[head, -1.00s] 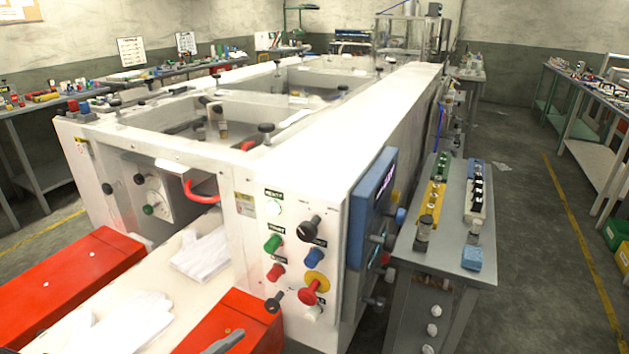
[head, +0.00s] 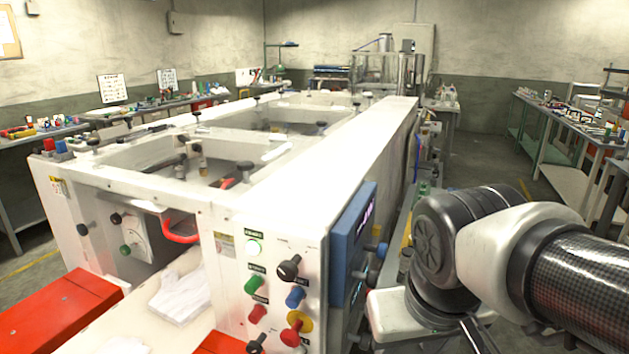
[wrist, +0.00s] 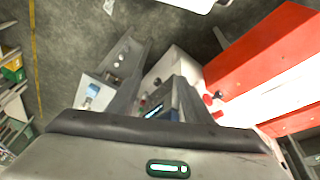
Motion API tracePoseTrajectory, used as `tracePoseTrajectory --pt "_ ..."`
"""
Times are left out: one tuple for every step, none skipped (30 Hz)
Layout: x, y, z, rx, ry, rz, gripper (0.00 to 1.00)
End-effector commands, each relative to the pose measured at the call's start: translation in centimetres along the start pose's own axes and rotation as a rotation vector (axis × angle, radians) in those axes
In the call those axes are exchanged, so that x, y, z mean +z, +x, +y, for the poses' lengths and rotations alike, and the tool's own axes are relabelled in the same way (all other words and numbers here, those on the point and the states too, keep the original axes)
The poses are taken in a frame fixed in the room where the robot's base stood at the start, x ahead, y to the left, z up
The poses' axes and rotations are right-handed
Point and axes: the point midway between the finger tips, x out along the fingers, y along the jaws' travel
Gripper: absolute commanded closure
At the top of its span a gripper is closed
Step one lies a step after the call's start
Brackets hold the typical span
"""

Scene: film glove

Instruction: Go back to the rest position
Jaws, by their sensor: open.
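My arm (head: 555,245) enters the head view from the lower right, with a black joint, a white link and a dark checkered link. Its bend hides part of the side table behind it. In the wrist view, the grey body of my gripper (wrist: 160,145) with a small green light fills the bottom. The wrist view looks down on the machine and floor.
The large white machine (head: 360,130) has a knob panel and a blue screen box (head: 352,240) beside my arm. White gloves (head: 182,295) lie on its front bed between red guards (head: 60,310). A side table stands close right. Floor (head: 480,155) is open farther right.

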Motion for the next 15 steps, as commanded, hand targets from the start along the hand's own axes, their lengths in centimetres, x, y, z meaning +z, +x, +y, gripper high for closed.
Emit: tracePoseTrajectory --pt "0.1 -0.7 0.6 -0.005 0.038 0.043 0.54" --pt "0.2 -1.1 0.8 -0.010 0.055 0.064 0.54" --pt "0.3 -1.5 1.1 -0.013 0.077 0.092 0.54" --pt "0.3 -1.9 1.3 -0.015 0.093 0.114 0.54" --pt "0.3 -2.2 1.5 -0.017 0.108 0.137 0.54" --pt "0.4 -2.6 1.8 -0.017 0.129 0.166 0.54" --pt "-0.1 -3.9 1.8 -0.020 0.126 0.164 0.54" --pt "-0.5 -4.8 1.7 -0.021 0.121 0.158 0.54" --pt "-0.8 -5.5 1.8 -0.021 0.120 0.156 0.54" --pt "-0.9 -6.1 1.8 -0.021 0.119 0.156 0.54" --pt "-1.1 -6.6 1.8 -0.021 0.119 0.155 0.54" --pt "-1.4 -7.5 1.9 -0.021 0.119 0.155 0.54" --pt "-1.6 -8.1 1.9 -0.021 0.119 0.155 0.54" --pt "-1.9 -8.8 2.0 -0.021 0.119 0.155 0.54" --pt "-2.2 -9.8 2.1 -0.021 0.119 0.155 0.54"
